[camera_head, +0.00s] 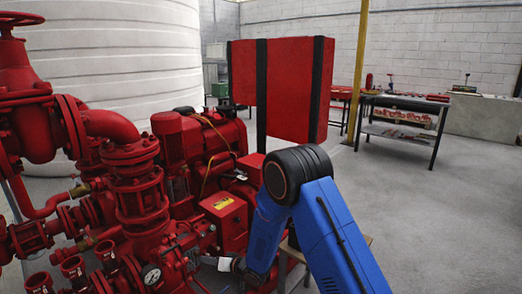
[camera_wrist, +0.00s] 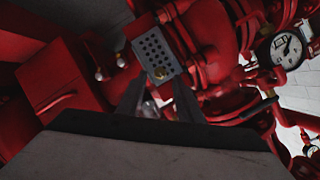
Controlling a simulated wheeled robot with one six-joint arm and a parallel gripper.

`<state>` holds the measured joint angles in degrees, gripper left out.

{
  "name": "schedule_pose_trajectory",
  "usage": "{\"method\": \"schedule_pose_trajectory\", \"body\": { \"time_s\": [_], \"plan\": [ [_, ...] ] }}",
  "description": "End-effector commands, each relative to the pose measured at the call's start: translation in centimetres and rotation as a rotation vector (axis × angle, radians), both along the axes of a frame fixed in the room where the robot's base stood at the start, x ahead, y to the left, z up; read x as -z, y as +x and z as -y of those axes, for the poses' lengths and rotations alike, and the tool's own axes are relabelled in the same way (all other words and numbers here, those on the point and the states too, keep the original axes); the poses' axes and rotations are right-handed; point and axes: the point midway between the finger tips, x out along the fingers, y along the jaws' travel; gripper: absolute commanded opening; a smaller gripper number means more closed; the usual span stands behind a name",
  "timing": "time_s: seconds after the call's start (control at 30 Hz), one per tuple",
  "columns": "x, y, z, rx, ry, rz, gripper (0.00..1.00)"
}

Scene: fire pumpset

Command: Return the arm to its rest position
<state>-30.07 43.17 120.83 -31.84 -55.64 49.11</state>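My blue arm (camera_head: 325,235) is bent, with its black elbow joint (camera_head: 295,172) high and its forearm reaching down toward the red pumpset (camera_head: 140,190). In the wrist view, the two dark fingers of my gripper (camera_wrist: 158,90) stand apart with a gap between them. A small pale metallic part shows in the gap, but I cannot tell whether it lies between the fingers or behind them. Beyond the fingertips is a grey perforated plate (camera_wrist: 158,54) among red pump parts. In the head view the fingers are hard to make out low beside the pump.
Red pipes, flanges and a pressure gauge (camera_head: 151,275) crowd the left; a gauge (camera_wrist: 286,48) shows in the wrist view. A red cabinet (camera_head: 285,88) stands behind the elbow. A white tank (camera_head: 120,60) is behind. Open floor (camera_head: 450,220) lies right, before a workbench (camera_head: 405,116).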

Motion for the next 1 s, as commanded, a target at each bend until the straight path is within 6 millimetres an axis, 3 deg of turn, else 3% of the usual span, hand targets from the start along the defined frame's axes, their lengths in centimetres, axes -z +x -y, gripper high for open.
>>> {"method": "schedule_pose_trajectory", "body": {
  "time_s": [0.3, 0.53, 0.77, 1.0],
  "plan": [
    [-8.1, 3.0, 7.8, 0.127, -0.164, 0.059, 0.33],
    [-13.7, 3.3, 14.4, 0.218, -0.290, 0.075, 0.33],
    [-18.8, 2.0, 21.3, 0.303, -0.405, 0.066, 0.33],
    [-23.4, -1.1, 28.3, 0.380, -0.514, 0.034, 0.33]
  ]
}}
